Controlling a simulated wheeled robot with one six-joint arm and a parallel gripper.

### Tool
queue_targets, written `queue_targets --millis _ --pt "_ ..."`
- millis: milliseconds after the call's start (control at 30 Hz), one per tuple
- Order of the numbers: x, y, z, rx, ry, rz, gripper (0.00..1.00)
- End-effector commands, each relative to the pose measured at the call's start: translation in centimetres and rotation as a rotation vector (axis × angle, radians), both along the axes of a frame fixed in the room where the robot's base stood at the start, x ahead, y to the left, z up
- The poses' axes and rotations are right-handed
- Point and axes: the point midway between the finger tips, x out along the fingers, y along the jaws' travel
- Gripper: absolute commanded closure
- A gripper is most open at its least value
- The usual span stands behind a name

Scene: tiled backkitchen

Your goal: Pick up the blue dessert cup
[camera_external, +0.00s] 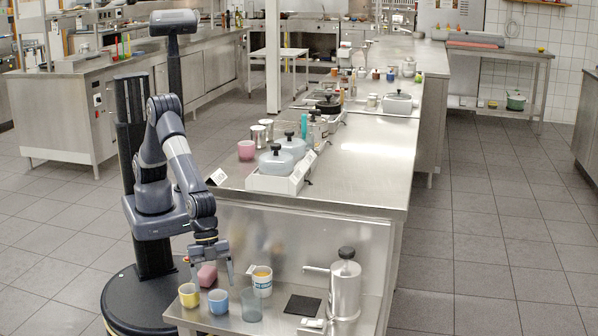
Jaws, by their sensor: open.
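The blue dessert cup (218,301) stands upright on the low steel shelf at the front, between a yellow cup and a clear bluish glass. My gripper (211,278) points down just above and behind the cups, with its two fingers spread apart. A pink cup or block (207,275) shows between the fingers; I cannot tell whether it is touched. The blue cup is apart from the fingers, as far as I can see.
On the same shelf (262,325) are the yellow cup (189,295), the glass (251,304), a white-and-blue mug (262,281), a black square (302,305) and a tall steel dispenser (345,285). The steel counter (350,165) rises behind.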

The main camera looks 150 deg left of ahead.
Motion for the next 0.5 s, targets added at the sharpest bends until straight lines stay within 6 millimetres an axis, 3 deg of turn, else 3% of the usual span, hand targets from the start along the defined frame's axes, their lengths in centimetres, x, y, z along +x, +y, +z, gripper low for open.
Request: queue_targets --millis 300,500 --pt "1.6 0.0 -3.9 0.000 0.002 0.000 0.24" --pt "2.0 0.0 -4.7 0.000 0.001 0.000 0.24"
